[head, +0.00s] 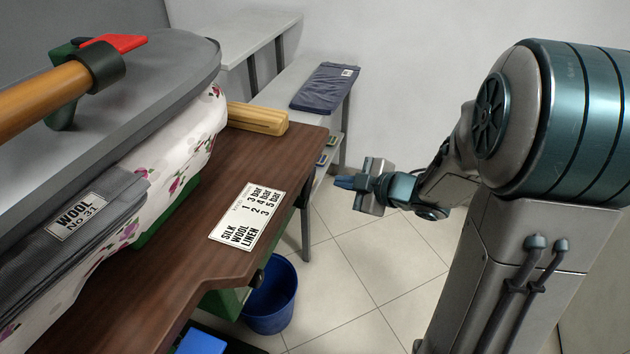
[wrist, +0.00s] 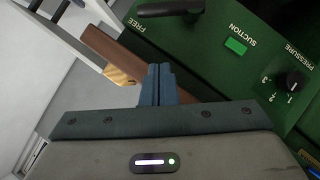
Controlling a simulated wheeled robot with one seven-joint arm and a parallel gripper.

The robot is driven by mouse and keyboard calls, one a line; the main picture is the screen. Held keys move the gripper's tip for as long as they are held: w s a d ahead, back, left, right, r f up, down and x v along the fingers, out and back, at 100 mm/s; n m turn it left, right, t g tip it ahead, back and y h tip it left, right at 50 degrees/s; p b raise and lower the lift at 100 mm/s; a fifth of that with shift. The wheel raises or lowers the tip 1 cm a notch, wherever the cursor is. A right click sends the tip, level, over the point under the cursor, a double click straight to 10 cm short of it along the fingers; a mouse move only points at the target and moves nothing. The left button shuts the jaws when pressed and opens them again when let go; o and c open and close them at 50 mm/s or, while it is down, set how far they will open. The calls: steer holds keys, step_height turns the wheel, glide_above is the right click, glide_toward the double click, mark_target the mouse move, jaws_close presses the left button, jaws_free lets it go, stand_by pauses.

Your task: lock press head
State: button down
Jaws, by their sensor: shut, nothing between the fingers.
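The grey press head (head: 150,75) lies low over a floral padded board (head: 190,135) at the left of the head view. A wooden handle bar (head: 40,97) runs along its top, held by a dark collar. A red lever (head: 118,43) with a green bracket sits beside the collar. Grey cloth labelled "WOOL No 37" (head: 70,225) lies at the board's near side. My gripper (head: 342,183) is shut and empty, right of the table edge and away from the press head. In the wrist view its fingers (wrist: 158,82) are together before a green control panel (wrist: 215,50).
The panel carries a lit green button (wrist: 236,46) and a black pressure knob (wrist: 290,82). A pressure chart (head: 248,216) and a wooden block (head: 257,118) lie on the brown table (head: 180,265). A blue bucket (head: 270,298) stands on the floor. Tiled floor (head: 400,260) is open below my gripper.

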steer(key=w+d+f+b+x, duration=0.1)
steer(key=b+x, duration=0.3)
steer(key=x, duration=0.8)
steer(key=shift+w+d+f, duration=0.2)
steer(key=shift+d+f, duration=0.1)
steer(key=shift+f, duration=0.25)
steer(key=shift+w+r+p, duration=0.1)
steer(key=shift+p, duration=0.5)
